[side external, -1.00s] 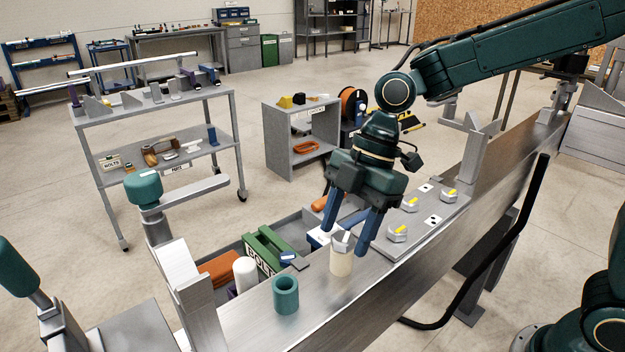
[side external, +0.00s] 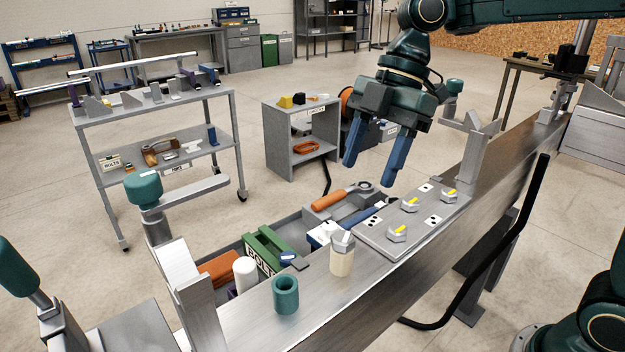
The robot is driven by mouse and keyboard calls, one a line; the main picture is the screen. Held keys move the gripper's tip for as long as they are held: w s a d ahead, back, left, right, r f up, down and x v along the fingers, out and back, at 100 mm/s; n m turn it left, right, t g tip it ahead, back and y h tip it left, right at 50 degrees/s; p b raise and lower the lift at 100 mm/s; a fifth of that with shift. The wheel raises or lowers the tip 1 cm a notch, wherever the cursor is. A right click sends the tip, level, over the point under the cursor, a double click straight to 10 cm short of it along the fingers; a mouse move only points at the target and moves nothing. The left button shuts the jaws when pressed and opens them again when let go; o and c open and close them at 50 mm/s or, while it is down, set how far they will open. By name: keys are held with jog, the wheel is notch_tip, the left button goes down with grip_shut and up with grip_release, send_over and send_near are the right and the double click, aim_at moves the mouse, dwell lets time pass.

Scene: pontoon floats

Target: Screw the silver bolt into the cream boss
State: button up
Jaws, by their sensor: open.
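The cream boss (side external: 341,264) stands upright on the metal beam. The silver bolt (side external: 342,242) sits upright at its top, with its hex head just above the rim. How deep its thread sits is hidden. My gripper (side external: 370,175) is open and empty, with its two blue fingers spread well above the boss and slightly to its right. It touches neither the bolt nor the boss.
A grey plate (side external: 376,242) with several yellow-marked bolts lies right of the boss. A teal hollow cylinder (side external: 286,295) stands left of it. Behind are a tray with a green box (side external: 268,248), a white cylinder (side external: 245,274) and an orange-handled tool (side external: 330,200).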

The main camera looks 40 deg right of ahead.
jog(key=shift+v, duration=1.5)
jog(key=s+d+f+m+t+h, duration=0.2)
jog(key=s+d+m, duration=0.3)
jog(key=s+m, duration=0.3)
jog(key=s+d+f+m+t+h, duration=0.2)
jog(key=s+d+f+m, duration=0.3)
jog(key=s+m, duration=0.3)
jog(key=shift+d+m+t+h, duration=0.3)
jog(key=shift+d+m+t, duration=0.15)
jog(key=shift+m+t, duration=0.45)
